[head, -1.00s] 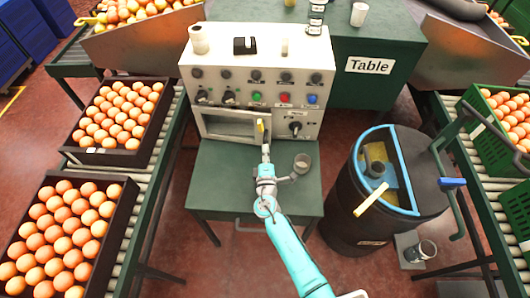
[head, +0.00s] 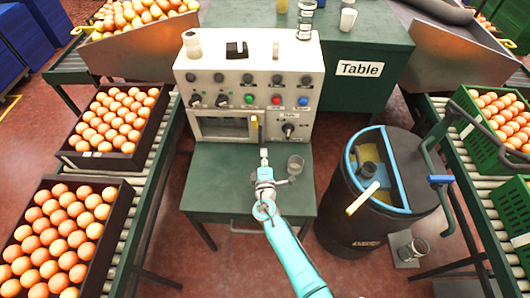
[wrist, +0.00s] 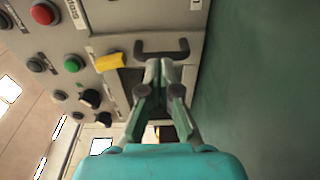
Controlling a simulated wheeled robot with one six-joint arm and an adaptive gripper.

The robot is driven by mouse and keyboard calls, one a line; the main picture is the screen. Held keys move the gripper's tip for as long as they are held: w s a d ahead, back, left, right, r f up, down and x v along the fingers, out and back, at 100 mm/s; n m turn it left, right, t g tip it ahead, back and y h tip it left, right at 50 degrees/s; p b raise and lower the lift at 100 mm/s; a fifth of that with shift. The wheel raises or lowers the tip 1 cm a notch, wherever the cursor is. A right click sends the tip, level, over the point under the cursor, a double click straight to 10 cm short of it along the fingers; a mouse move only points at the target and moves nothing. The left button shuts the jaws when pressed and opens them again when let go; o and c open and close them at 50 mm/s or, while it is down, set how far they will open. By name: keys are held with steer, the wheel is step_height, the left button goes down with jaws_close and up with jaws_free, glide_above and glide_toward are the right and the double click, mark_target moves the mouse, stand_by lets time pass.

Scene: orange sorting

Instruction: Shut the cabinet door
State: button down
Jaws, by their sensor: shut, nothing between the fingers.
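The cabinet (head: 205,68) is the off-white control box on the green table (head: 205,185). Its door (head: 224,138), with a dark window, is low on the front and looks nearly flush; I cannot tell if it is fully shut. A yellow piece (head: 254,128) is at the door's right side and also shows in the wrist view (wrist: 110,62). My gripper (head: 264,152) is low in front of the door's right side. In the wrist view my gripper (wrist: 162,68) is shut and empty, its tips close to a dark handle (wrist: 162,48); contact is unclear.
A metal cup (head: 296,164) stands on the table right of my gripper. A dark drum (head: 350,205) with a blue rim stands to the right. Crates of oranges (head: 131,165) line the left conveyor. Buttons and a dial (head: 288,131) are on the cabinet front.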

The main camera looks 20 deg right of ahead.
steer(key=v, duration=1)
steer(key=shift+d, duration=0.4)
